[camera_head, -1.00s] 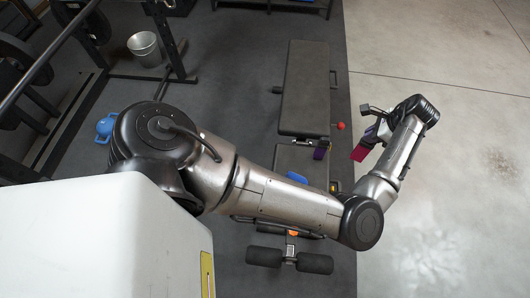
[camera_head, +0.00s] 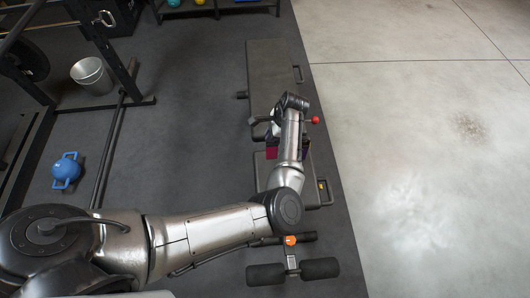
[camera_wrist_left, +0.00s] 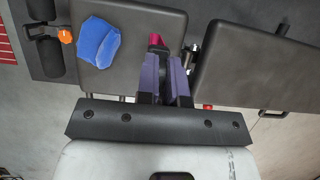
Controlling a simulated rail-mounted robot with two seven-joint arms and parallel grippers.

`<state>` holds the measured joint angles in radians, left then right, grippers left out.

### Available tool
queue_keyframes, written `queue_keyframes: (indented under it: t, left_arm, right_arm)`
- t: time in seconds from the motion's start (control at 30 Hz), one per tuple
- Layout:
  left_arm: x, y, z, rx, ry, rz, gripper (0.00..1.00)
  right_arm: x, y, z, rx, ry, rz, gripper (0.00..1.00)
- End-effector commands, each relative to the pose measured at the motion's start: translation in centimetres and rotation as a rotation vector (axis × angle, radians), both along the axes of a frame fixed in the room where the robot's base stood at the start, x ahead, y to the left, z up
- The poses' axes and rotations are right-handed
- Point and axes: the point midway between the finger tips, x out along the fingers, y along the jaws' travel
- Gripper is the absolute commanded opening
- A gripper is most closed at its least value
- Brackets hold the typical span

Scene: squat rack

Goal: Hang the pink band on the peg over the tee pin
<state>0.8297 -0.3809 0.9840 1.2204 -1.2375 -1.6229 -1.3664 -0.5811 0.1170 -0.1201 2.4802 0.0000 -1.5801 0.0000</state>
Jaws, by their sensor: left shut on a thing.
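The pink band (camera_head: 272,153) hangs from my left gripper (camera_head: 271,139) above the bench, near the gap between its two pads. In the left wrist view, the gripper (camera_wrist_left: 164,68) is shut, and a magenta bit of the band (camera_wrist_left: 156,40) shows past the fingertips. The rest of the band is hidden by the fingers. A dark purple piece (camera_head: 307,144) shows beside my forearm at the gap. I cannot pick out the peg or the tee pin. My right gripper is not in view.
The black bench (camera_head: 275,75) lies under my left arm, with a red knob (camera_head: 315,120) at its side. A blue cloth-like item (camera_wrist_left: 98,42) lies on the shorter pad.

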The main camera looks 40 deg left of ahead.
Motion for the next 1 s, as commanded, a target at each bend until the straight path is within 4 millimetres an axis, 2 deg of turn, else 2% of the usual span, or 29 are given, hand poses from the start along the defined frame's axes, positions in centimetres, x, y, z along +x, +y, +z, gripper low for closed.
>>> queue_keyframes:
  t: [0.1,0.27,0.53,1.0]
  left_arm:
    - [0.0,0.0,-2.0,-0.001,0.002,0.000,0.00]
    - [0.0,0.1,-3.0,0.001,0.000,0.001,0.00]
    - [0.0,0.0,-6.3,0.000,0.002,-0.001,0.00]
    - [0.0,0.1,-6.8,0.001,0.000,-0.001,0.00]
  right_arm:
    - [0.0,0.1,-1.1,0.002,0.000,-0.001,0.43]
    - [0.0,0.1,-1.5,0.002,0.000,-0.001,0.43]
    - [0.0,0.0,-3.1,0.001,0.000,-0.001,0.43]
    - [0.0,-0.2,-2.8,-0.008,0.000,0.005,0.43]
